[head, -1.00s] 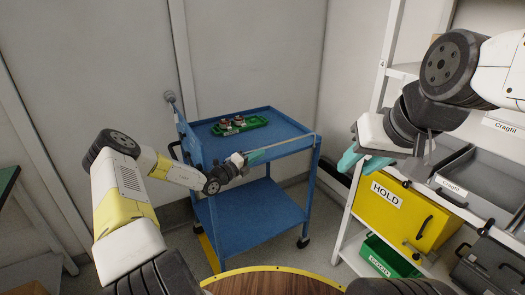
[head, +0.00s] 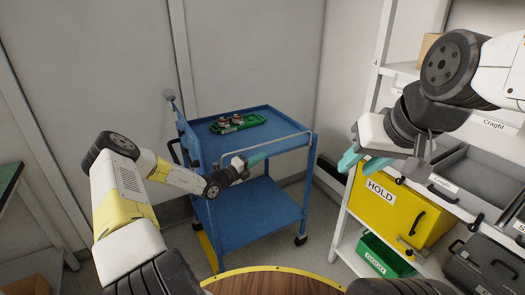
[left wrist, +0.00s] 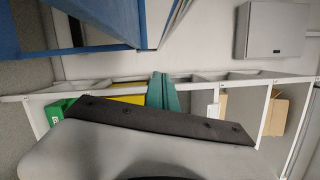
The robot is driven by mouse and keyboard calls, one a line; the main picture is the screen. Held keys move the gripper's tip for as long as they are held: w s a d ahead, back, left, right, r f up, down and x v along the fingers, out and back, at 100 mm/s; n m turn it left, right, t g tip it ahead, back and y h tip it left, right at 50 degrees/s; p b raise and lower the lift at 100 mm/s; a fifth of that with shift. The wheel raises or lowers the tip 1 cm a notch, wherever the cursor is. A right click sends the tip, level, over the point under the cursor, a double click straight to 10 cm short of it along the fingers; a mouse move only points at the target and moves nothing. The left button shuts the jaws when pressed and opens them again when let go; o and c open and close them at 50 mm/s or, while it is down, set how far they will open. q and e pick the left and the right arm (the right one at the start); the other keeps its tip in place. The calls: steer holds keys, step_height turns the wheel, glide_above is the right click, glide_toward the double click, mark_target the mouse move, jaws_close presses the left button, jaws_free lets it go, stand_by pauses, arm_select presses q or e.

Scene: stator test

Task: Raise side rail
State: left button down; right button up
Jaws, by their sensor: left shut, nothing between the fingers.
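A blue cart (head: 258,208) stands against the wall. Its side rail (head: 270,143), a thin grey bar with bent ends, stands up along the near edge of the top tray (head: 281,123). My left gripper (head: 258,159) is shut and empty at that near edge, its teal fingers just below the bar. I cannot tell whether they touch it. In the left wrist view my left gripper's fingers (left wrist: 162,90) are together, with part of the blue cart (left wrist: 95,25) at the upper left. My right gripper (head: 363,163) is open and empty in front of the shelf, away from the cart.
A green tray (head: 238,123) with small parts sits on the cart's top. A white shelf at the right holds a yellow HOLD bin (head: 413,192), a green bin (head: 385,256) and grey trays (head: 472,178). A round wooden surface (head: 275,284) with a yellow rim is at the bottom.

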arm_select(q)
steer(key=r+v, duration=0.1)
steer(key=v, duration=1.8)
steer(key=shift+s+a+f, duration=0.2)
steer(key=shift+a+f, duration=0.05)
steer(key=shift+a, duration=0.05)
